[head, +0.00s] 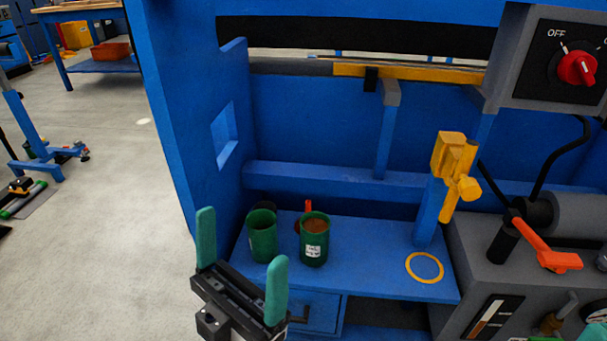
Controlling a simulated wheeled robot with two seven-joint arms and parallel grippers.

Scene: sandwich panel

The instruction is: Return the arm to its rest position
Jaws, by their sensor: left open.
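My left gripper (241,263) is in the head view at the lower middle, in front of the blue shelf's left front edge. Its two green fingers stand upright and wide apart, with nothing between them. It is open and empty. The right finger overlaps the shelf edge in the picture. Two green cups stand upright on the shelf behind it: the left cup (262,238) and the right cup (314,244), which has a white label and brown contents.
The blue shelf (375,262) has a blue side wall (185,110) at its left. A yellow ring (424,267) marks its right part, below a yellow clamp-like fitting (455,170). A grey machine with an orange lever (545,248) stands right. Open floor (110,240) lies left.

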